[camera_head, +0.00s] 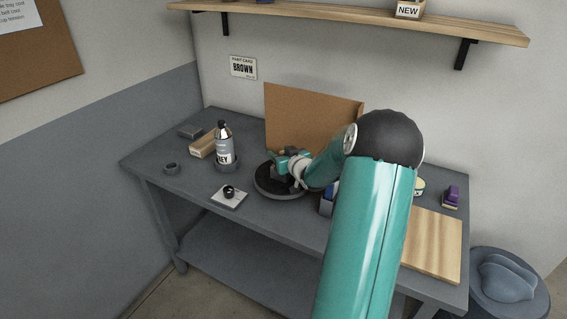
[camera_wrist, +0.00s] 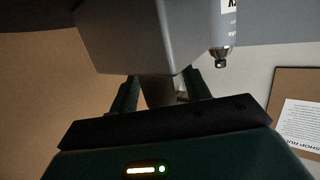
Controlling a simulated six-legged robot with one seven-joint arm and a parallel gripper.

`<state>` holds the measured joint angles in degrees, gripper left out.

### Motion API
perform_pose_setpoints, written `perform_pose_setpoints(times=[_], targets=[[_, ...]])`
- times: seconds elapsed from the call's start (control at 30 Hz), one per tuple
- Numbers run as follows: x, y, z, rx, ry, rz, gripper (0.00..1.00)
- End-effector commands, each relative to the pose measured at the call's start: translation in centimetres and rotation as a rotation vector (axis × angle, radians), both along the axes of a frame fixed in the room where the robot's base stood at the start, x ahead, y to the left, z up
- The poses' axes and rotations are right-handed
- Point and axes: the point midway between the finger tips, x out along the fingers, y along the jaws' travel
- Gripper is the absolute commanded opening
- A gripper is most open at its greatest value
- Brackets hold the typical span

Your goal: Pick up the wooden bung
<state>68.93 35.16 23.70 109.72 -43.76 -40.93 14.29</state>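In the wrist view, my gripper (camera_wrist: 160,92) has its two dark green fingers apart. A dull brown piece, probably the wooden bung (camera_wrist: 158,92), shows between them against the grey block (camera_wrist: 135,38). A light gap shows between this piece and the right finger; contact on the left side is unclear. In the head view, my gripper (camera_head: 281,163) is low over a black round base (camera_head: 266,188), beside a dark grey body that it partly covers. The bung cannot be made out there.
The grey table (camera_head: 255,225) holds a labelled bottle (camera_head: 224,146) in a round holder, a small wooden box (camera_head: 202,146) and a white plate with a black knob (camera_head: 229,197). A brown panel (camera_head: 300,118) stands behind my gripper. A wooden board (camera_head: 436,246) lies at the right.

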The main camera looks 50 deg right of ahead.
Motion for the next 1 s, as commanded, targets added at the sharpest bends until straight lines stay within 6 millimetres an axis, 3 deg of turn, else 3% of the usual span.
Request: perform_pose_setpoints(times=[0.03, 0.2, 0.27, 0.67, 0.87, 1.0], targets=[[0.0, 0.0, 0.0, 0.0, 0.0, 0.0, 0.37], [0.0, 0.0, 0.0, 0.0, 0.0, 0.0, 0.04], [0.0, 0.0, 0.0, 0.0, 0.0, 0.0, 0.01], [0.0, 0.0, 1.0, -0.002, 0.0, 0.0, 0.01], [0.0, 0.0, 3.9, -0.005, -0.002, 0.0, 0.01], [0.0, 0.0, 6.9, -0.007, -0.002, 0.001, 0.01]])
